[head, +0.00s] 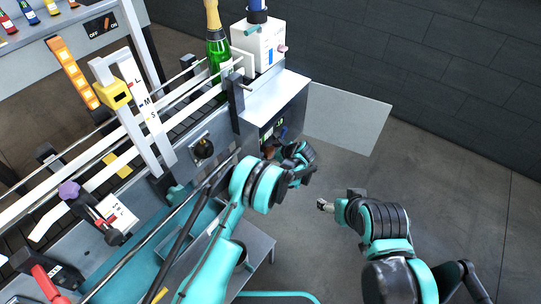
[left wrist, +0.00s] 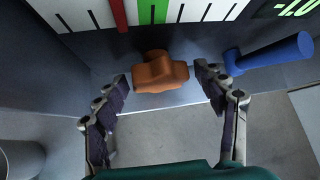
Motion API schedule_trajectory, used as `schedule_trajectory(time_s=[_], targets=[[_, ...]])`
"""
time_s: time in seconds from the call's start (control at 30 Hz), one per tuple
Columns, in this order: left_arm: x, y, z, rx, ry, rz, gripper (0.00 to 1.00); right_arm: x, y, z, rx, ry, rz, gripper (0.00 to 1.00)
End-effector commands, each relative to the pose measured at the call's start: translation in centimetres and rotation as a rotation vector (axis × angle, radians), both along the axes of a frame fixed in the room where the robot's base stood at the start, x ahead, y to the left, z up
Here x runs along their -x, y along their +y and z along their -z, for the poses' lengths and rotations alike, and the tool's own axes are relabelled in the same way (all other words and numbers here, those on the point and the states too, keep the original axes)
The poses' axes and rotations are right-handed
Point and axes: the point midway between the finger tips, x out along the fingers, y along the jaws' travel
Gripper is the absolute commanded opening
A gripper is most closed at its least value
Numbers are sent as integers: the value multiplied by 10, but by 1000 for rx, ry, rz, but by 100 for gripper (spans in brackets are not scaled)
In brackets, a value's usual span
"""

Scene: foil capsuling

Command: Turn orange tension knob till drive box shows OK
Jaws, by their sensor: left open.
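The orange tension knob (left wrist: 160,72) fills the middle of the left wrist view, below a white scale (left wrist: 85,12) with a red band and a green band. My left gripper (left wrist: 163,73) is open, with one finger on each side of the knob; I see gaps on both sides, so it does not grip it. In the head view the left gripper (head: 300,165) is at the open front of the grey machine housing, and the knob is mostly hidden. A green readout (left wrist: 297,8) ends in "1.0"; no OK shows. My right gripper (head: 325,205) hangs over bare floor, its jaws too small to judge.
A blue lever (left wrist: 275,53) sticks out right of the knob. The housing's open door (head: 348,118) stands to the right. A green bottle (head: 217,50) and a white box (head: 260,43) stand above. Conveyor rails run at left. The floor at right is free.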

Motion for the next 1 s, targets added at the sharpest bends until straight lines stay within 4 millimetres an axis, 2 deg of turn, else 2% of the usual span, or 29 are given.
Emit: schedule_trajectory(time_s=[0.2,0.27,0.4,0.77,1.0], targets=[[-1,1,0,0,0,0,70,0,0,0,0,0,0,70],[-1,1,0,0,0,0,57,0,0,0,-1,0,1,70],[-1,0,0,1,0,-1,20,0,0,0,-1,0,1,70],[0,1,0,21,-28,-1,20,0,0,0,-1,0,1,70],[0,2,0,100,-137,-1,20,0,0,0,-1,0,1,70]])
